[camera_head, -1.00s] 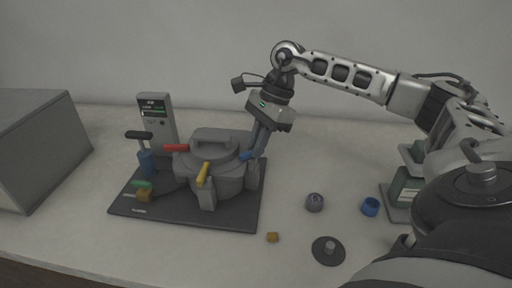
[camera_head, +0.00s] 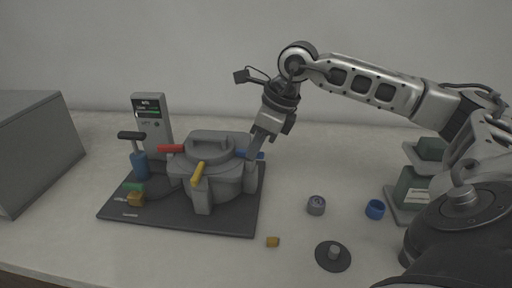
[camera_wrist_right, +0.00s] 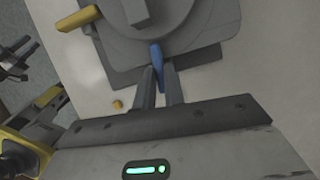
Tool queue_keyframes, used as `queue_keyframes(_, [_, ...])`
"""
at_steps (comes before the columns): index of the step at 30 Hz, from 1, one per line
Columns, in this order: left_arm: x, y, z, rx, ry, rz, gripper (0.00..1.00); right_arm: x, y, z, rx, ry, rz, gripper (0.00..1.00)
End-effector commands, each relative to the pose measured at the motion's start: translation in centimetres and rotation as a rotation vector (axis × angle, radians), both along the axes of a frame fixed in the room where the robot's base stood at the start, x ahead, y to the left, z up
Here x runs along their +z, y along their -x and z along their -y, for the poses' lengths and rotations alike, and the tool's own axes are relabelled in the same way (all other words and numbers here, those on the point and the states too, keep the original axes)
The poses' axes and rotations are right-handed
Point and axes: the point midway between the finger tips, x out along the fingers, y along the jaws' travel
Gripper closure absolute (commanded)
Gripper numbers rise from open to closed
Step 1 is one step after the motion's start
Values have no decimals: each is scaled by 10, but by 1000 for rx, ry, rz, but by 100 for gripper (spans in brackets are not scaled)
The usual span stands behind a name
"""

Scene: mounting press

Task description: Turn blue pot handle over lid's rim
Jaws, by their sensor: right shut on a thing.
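The grey pot (camera_head: 226,184) stands on a dark mat with its grey lid (camera_head: 208,150) on top. The blue handle (camera_head: 258,155) is at the pot's right side and reaches outward, roughly level. My right gripper (camera_head: 251,156) comes down from above and is shut on the blue handle. In the right wrist view the blue handle (camera_wrist_right: 156,55) runs between the fingers of the right gripper (camera_wrist_right: 160,72); its inner end is by the lid's edge. The red handle (camera_head: 171,148) points left and the yellow handle (camera_head: 198,173) points to the front.
A control box (camera_head: 152,125) and a blue cylinder with a black handle (camera_head: 139,165) stand left of the pot. On the right lie a grey cup (camera_head: 316,205), a blue ring (camera_head: 375,209), a dark disc (camera_head: 333,256) and a small yellow block (camera_head: 272,241).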

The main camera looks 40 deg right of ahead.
Motion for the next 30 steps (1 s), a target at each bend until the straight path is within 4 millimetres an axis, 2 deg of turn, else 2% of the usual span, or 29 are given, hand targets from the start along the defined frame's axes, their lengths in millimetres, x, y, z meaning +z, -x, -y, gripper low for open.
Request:
queue_keyframes(19, [-1, 1, -1, 2, 2, -1, 64, 2, 0, 0, -50, 1, 3, 100])
queue_keyframes(20, [-1, 1, -1, 2, 2, -1, 64, 2, 0, 0, -50, 1, 3, 81])
queue_keyframes(21, [-1, 1, -1, 1, 2, -1, 64, 2, 0, 0, -49, 2, 4, 70])
queue_keyframes(22, [-1, 1, -1, 1, 2, -1, 64, 2, 0, 0, -49, 1, 3, 67])
queue_keyframes(30, [-1, 1, -1, 1, 1, 1, 64, 1, 0, 0, -48, 1, 1, 67])
